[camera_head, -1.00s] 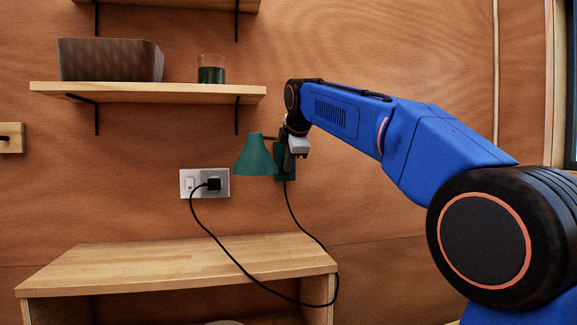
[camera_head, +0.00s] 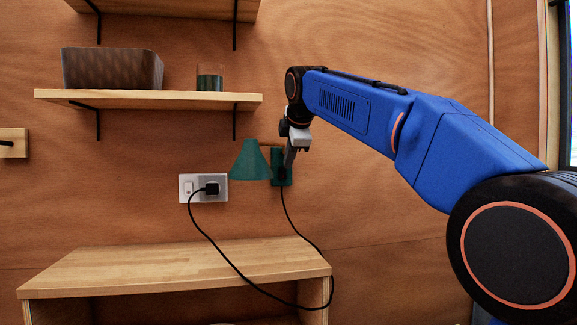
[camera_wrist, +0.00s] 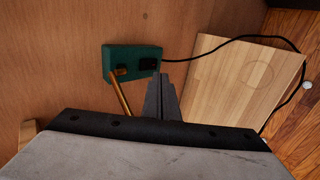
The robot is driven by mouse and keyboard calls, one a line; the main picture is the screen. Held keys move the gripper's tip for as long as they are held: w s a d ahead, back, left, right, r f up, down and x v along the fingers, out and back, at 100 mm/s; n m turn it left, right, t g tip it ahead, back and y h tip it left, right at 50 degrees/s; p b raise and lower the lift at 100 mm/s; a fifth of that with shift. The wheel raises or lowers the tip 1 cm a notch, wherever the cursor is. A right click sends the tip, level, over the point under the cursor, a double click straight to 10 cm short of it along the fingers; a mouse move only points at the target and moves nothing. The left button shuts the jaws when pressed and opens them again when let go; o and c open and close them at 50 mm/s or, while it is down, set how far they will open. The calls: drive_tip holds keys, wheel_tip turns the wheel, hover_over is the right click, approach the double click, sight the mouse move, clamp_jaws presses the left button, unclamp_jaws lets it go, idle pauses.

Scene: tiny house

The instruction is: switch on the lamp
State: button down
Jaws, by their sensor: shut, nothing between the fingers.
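The lamp has a green cone shade (camera_head: 250,161) and a green wall base (camera_head: 282,170), mounted on the wooden wall. In the wrist view the base (camera_wrist: 113,64) shows a brass arm (camera_wrist: 120,94) and a dark switch (camera_wrist: 148,64) on its face. My gripper (camera_head: 289,160) is in front of the base, just right of the shade. Its fingers (camera_wrist: 160,82) are shut and empty, with their tips close to the switch. I cannot tell whether they touch it. The shade is not visible in the wrist view.
A wall outlet (camera_head: 221,181) with a black plug and cord is left of the base. A wooden desk (camera_head: 180,266) stands below. A shelf (camera_head: 150,100) above holds a basket (camera_head: 112,68) and a glass (camera_head: 210,77). The wall right of the lamp is clear.

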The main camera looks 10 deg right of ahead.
drive_tip(key=v, duration=0.7)
drive_tip(key=shift+s+r, duration=0.2)
drive_tip(key=shift+s+f, duration=0.2)
drive_tip(key=shift+f, duration=0.55)
approach(283, 177)
drive_tip(key=s+f+x, duration=0.1)
drive_tip(key=x, duration=0.4)
drive_tip(key=shift+w+r, duration=0.25)
drive_tip(key=shift+w, duration=0.5)
